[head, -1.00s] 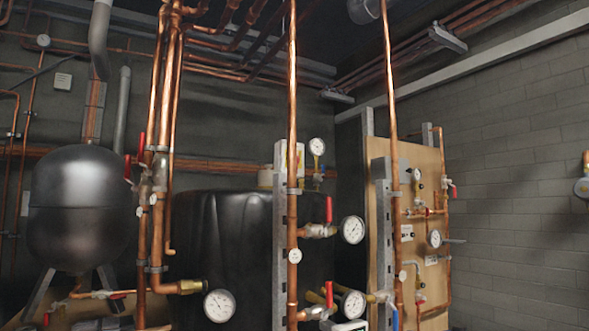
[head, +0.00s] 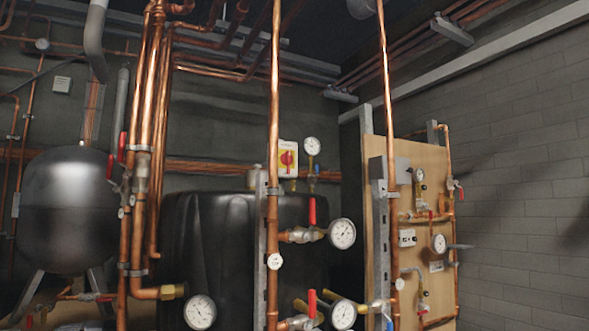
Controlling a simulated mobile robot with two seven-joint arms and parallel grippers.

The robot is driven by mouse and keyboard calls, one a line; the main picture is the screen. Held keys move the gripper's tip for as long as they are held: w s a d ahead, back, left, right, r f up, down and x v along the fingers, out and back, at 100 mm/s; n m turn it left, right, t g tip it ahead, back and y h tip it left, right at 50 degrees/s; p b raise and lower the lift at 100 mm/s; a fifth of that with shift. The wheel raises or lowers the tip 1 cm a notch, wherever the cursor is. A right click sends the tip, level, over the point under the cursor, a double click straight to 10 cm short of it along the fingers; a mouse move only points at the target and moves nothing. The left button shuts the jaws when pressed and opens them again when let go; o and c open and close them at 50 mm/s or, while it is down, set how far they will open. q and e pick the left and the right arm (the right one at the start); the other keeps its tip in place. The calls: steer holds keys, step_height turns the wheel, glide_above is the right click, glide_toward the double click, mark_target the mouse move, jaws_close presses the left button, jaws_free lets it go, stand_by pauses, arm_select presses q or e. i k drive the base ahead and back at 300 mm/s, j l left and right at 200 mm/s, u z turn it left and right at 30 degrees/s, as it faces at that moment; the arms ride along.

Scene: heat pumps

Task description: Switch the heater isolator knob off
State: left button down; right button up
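Neither of my grippers shows in the head view.
Vertical copper pipes (head: 273,120) with valves and round gauges (head: 342,233) stand in front of the black tank (head: 215,220). A round dark vessel (head: 66,205) stands at the left. A wooden panel (head: 430,180) with pipework stands at the right, before a grey block wall (head: 520,180).

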mark_target(286, 160)
steer(key=i+l, duration=0.15)
steer(key=l, duration=0.25)
steer(key=i+l+u, duration=0.1)
steer(key=l, duration=0.3)
steer(key=i+l, duration=0.2)
steer(key=l, duration=0.25)
steer(key=i+l+u, duration=0.1)
steer(key=l, duration=0.3)
steer(key=i+l, duration=0.2)
steer(key=l, duration=0.25)
steer(key=i+l, duration=0.15)
steer(key=l, duration=0.3)
steer(key=i+l+u, duration=0.1)
steer(key=l, duration=0.3)
steer(key=i+l, duration=0.15)
steer(key=l, duration=0.3)
steer(key=u, duration=0.05)
